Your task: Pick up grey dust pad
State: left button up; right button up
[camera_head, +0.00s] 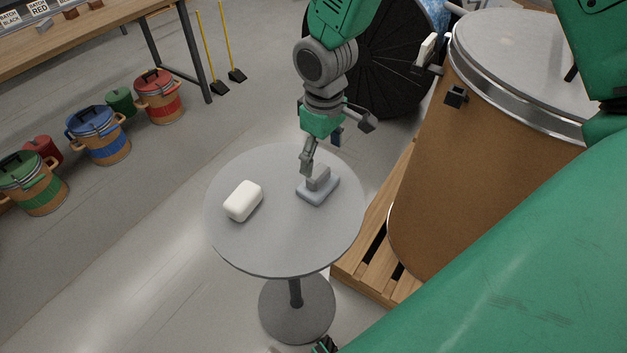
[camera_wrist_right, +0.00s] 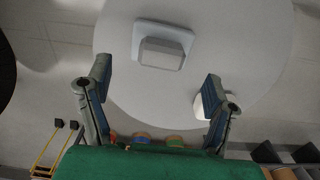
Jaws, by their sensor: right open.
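The grey dust pad (camera_head: 320,193), a flat blue-grey base with a raised grey block on top, lies on the round grey table (camera_head: 270,245), right of its middle. It also shows in the right wrist view (camera_wrist_right: 162,45), beyond the fingertips. My right gripper (camera_head: 335,146) is above the far side of the table, with its fingers spread and nothing between them. One finger overlaps the pad's top edge in the head view; I cannot tell whether they touch. In the right wrist view the open fingers (camera_wrist_right: 157,88) stand short of the pad. My left gripper is not in view.
A white rounded block (camera_head: 243,201) lies on the table left of the pad. A large brown drum (camera_head: 480,170) on a wooden pallet (camera_head: 370,265) stands close on the right.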

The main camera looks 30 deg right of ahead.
aim_at(317, 171)
jog(key=f, duration=0.1)
jog(key=d+f, duration=0.1)
jog(key=f, duration=0.1)
jog(key=shift+w+d, duration=0.15)
jog(key=shift+d, duration=0.05)
jog(key=a+f, duration=0.1)
jog(key=f, duration=0.1)
jog(key=a+f, duration=0.1)
jog(key=f, duration=0.1)
jog(key=shift+w+a, duration=0.2)
jog(key=shift+a, duration=0.15)
jog(key=shift+d+f, duration=0.1)
jog(key=shift+d, duration=0.1)
jog(key=shift+s+d, duration=0.1)
jog(key=shift+d, duration=0.15)
jog(key=c, duration=0.3)
jog(key=shift+d+f, duration=0.1)
jog(key=shift+d, duration=0.25)
jog(key=c, duration=1)
jog(key=shift+a, duration=0.35)
jog(key=shift+a+r, duration=0.15)
jog(key=shift+r, duration=0.25)
jog(key=r, duration=0.9)
jog(key=shift+d, duration=0.35)
jog(key=shift+a+r, duration=0.15)
jog(key=shift+r, duration=0.05)
